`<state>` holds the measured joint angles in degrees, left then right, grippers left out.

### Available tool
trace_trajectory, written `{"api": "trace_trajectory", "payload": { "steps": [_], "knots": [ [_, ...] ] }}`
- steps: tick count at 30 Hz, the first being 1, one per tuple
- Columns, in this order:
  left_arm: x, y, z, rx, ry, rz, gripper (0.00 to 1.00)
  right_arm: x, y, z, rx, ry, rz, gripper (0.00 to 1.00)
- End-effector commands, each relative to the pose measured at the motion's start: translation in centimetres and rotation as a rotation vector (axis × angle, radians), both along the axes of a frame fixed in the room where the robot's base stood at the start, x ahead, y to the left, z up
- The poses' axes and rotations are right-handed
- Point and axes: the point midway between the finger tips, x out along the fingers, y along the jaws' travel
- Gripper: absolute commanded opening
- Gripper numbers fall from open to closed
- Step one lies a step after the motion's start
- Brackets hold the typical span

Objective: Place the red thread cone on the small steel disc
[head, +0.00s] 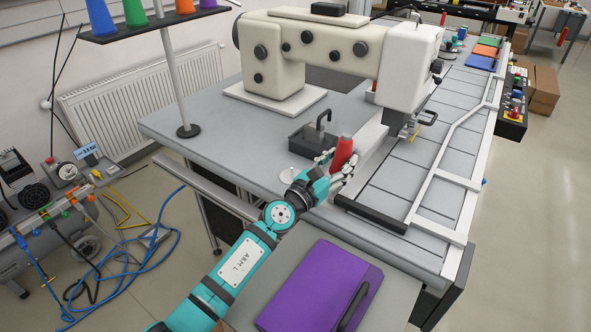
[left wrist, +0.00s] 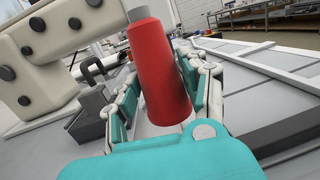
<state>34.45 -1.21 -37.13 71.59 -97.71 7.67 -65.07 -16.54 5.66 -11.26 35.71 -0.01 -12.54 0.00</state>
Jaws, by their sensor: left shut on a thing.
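The red thread cone (head: 343,153) is held between the fingers of my left gripper (head: 338,170), above the grey table near the sewing machine. In the left wrist view the cone (left wrist: 160,75) stands between the fingers, slightly tilted, with its pale grey tip up. The fingers are shut on it from both sides. The small steel disc (head: 289,174) appears as a pale flat round on the table, left of my left gripper and partly behind its wrist. I cannot make it out in the left wrist view. My right gripper is not in view.
A dark block with a hooked rod (head: 312,141) stands just behind the disc. The cream sewing machine (head: 320,50) rises behind it. A thread stand (head: 188,130) is at the left. A purple folder (head: 318,285) lies in front. Rails (head: 440,170) run at right.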

Motion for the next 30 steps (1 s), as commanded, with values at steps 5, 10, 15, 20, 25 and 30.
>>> {"api": "trace_trajectory", "payload": {
  "steps": [5,10,15,20,25,30],
  "knots": [
    [1.8,4.8,-1.1,0.001,-0.004,0.003,0.03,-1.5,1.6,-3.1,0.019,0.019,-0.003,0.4],
    [3.3,8.8,-1.5,0.001,-0.003,0.002,0.03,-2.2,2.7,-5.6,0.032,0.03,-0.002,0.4],
    [4.2,11.1,-1.4,-0.001,-0.003,0.0,0.03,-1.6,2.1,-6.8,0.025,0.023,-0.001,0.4],
    [4.4,11.7,-1.6,-0.001,0.0,-0.001,0.03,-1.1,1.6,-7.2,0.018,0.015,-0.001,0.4],
    [4.4,11.6,-3.9,-0.003,0.001,-0.001,0.03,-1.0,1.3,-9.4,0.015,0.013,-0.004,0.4],
    [4.4,11.7,-4.8,-0.003,-0.002,0.0,0.03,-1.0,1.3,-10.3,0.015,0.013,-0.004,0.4]
  ]
}}
